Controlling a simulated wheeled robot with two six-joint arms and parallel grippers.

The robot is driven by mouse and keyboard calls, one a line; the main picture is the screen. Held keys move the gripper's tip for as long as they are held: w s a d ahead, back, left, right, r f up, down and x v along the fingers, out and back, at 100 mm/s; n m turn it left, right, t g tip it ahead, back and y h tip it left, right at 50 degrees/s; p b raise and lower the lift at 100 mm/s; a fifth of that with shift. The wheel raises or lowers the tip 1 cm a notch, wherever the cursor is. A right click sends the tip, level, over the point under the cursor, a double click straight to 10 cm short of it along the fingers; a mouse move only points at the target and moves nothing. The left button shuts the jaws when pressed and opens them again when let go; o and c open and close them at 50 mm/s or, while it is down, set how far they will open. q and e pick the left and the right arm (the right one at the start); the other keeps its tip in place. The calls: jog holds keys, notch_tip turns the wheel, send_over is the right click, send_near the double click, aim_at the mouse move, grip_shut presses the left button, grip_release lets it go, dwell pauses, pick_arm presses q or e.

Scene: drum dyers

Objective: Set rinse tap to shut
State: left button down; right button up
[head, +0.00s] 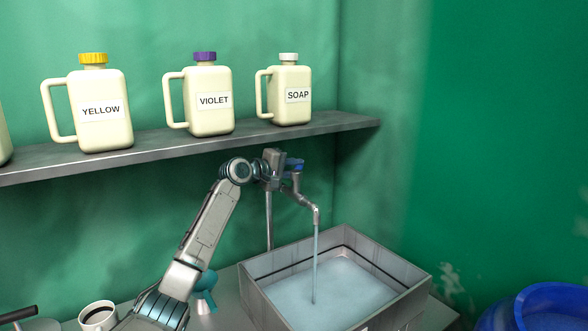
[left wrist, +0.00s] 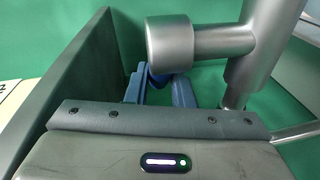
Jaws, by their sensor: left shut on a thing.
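The rinse tap (head: 301,194) is a grey metal pipe with a downturned spout over the sink. A stream of water (head: 315,255) runs from the spout into the sink (head: 425,276), which holds pale water. My right gripper is not in view.
A shelf (head: 155,152) above the tap bears cream jugs labelled YELLOW (head: 112,130), VIOLET (head: 210,118) and SOAP (head: 290,108). A cup of dark liquid (head: 97,318) and a teal object (head: 205,285) stand near my arm. A blue drum (head: 498,318) is at lower right.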

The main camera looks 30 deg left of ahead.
pick_arm(q)
jog(key=shift+w+d+m+g+h+b, duration=0.2)
jog(key=shift+m+h+b, duration=0.15)
jog(key=shift+h, duration=0.2)
jog(key=shift+w+d+m+g+h+b, duration=0.1)
jog(key=shift+m+g+h+b, duration=0.1)
jog(key=shift+m+h, duration=0.3)
jog(key=shift+w+d+m+g+h+b, duration=0.15)
jog(key=shift+d+m+g+h, duration=0.1)
jog(key=shift+m+h, duration=0.25)
jog(key=shift+d+m+g+h+b, duration=0.15)
jog(key=shift+m+g+h, duration=0.1)
jog(key=shift+h, duration=0.3)
jog(key=shift+w+d+m+g+h, duration=0.1)
jog(key=shift+d+m+g+h, duration=0.35)
jog(key=shift+m+g+h, duration=0.55)
jog(key=shift+w+d+m+g+h, duration=0.1)
jog(key=shift+d+m+g+h, duration=0.3)
jog(key=shift+m+g+h, duration=0.55)
jog(key=c, duration=1.3)
grip_release()
jog(key=shift+o, duration=0.2)
